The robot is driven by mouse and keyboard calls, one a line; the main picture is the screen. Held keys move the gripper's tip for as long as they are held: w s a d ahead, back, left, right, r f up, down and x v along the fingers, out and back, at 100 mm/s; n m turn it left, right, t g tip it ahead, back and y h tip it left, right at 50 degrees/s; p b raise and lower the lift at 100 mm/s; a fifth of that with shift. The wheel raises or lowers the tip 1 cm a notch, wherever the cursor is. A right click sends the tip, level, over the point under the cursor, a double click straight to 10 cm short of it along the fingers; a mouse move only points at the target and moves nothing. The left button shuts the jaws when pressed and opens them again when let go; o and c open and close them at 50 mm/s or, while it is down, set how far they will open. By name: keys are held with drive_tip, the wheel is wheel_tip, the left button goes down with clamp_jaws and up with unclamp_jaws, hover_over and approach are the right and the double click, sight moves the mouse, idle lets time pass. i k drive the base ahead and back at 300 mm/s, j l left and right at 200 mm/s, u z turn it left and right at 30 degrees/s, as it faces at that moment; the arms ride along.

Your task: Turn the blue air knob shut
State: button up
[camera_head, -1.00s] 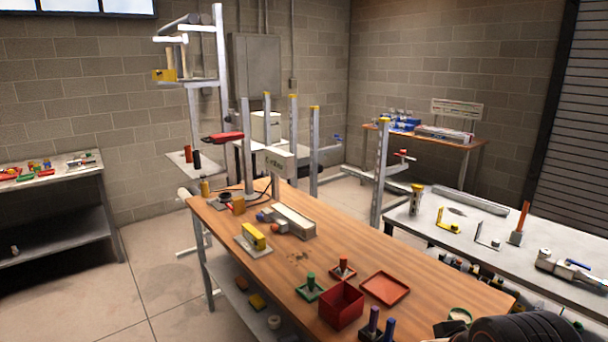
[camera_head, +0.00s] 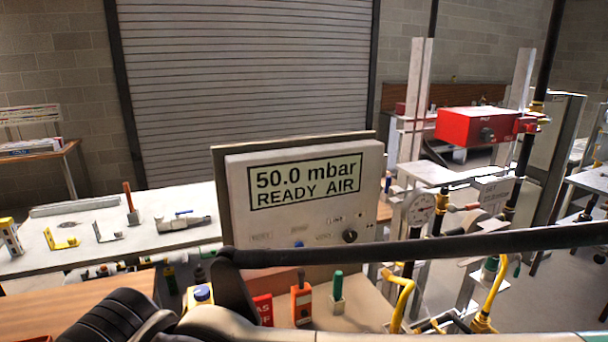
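A white control box (camera_head: 300,195) with a display reading "50.0 mbar READY AIR" stands in the middle of the view. A small blue knob (camera_head: 298,244) shows low on its front, partly hidden by a long black bar in front. I cannot tell how it is turned. A blue-topped yellow and white piece (camera_head: 202,293) stands lower left of the box; I cannot tell whether it is a knob. Dark parts of my arm show at the lower left. I cannot make out my gripper's fingertips.
A black knob (camera_head: 350,236) sits right of the blue one. A round gauge (camera_head: 419,208) and yellow pipes (camera_head: 402,305) stand at the right. Orange (camera_head: 301,303) and green-topped (camera_head: 338,290) pieces stand below the box. A white bench (camera_head: 120,225) with tools is at the left.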

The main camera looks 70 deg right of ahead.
sight(201, 293)
drive_tip(key=z, duration=1.35)
